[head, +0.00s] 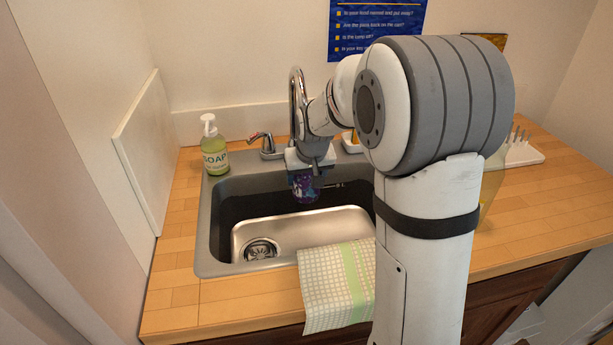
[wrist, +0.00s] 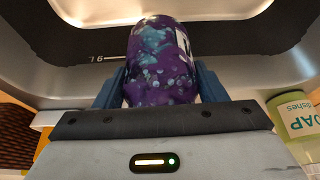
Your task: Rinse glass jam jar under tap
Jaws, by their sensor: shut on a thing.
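My gripper (head: 305,174) is over the sink's back part, below and beside the tap. It is shut on the glass jam jar (head: 304,190), which looks purple with blue patches and pale spots. In the wrist view the jar (wrist: 161,62) sits between the two blue fingers of my gripper (wrist: 160,88). The jar hangs above the sink floor. The chrome tap (head: 296,100) stands behind the sink, partly hidden by my arm, and its lever (head: 258,138) is to the left. I see no water stream. The steel sink (head: 225,225) looks otherwise empty.
A green soap bottle (head: 214,155) stands at the sink's back left corner. A checked towel (head: 335,287) hangs over the front edge. A white rack (head: 522,152) is at the right on the wooden counter (head: 545,200). A white panel (head: 145,150) leans at the left.

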